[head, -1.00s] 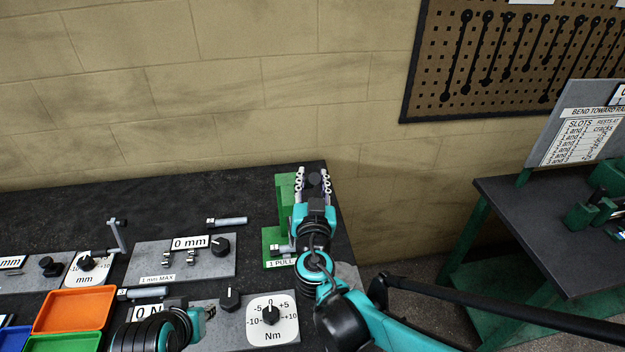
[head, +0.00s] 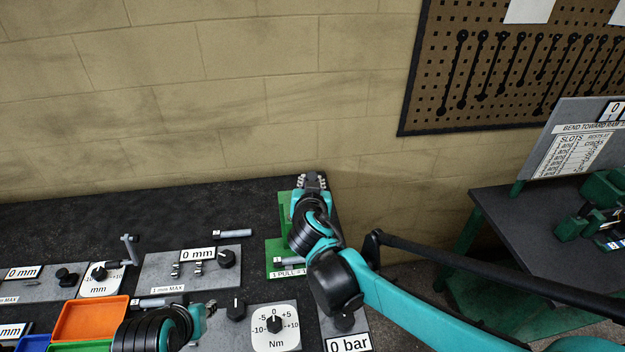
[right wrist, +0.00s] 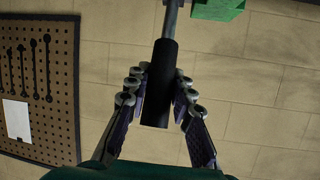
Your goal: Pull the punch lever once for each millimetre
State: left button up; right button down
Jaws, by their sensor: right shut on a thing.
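The green punch (head: 284,222) stands at the right end of the dark bench, with a label reading "1 PULL = 1" (head: 288,273), cut off by my arm. My right gripper (head: 311,181) is at the far end of the punch. In the right wrist view its fingers (right wrist: 159,98) are shut on the black grip of the punch lever (right wrist: 158,75). The lever's grey rod (right wrist: 173,18) runs up from the grip toward a green part. My left gripper (head: 208,309) is low in the head view, mostly hidden by its own wrist; its jaws are unclear.
A gauge plate reading "0 mm" (head: 198,254) lies left of the punch. A Nm dial (head: 274,326) and a "0 bar" display (head: 348,344) are nearer. An orange bin (head: 90,320) is at lower left. A second table (head: 540,225) stands right, beyond a gap.

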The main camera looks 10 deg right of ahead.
jog(key=w+g+p, duration=0.6)
jog(key=w+g, duration=0.2)
jog(key=shift+w+r+n+y+p, duration=0.3)
jog(key=shift+w+r+n, duration=0.05)
jog(key=shift+w+n, duration=0.05)
jog(key=c, duration=1.6)
grip_release()
jog(key=shift+w+f, duration=0.1)
jog(key=v, duration=1.2)
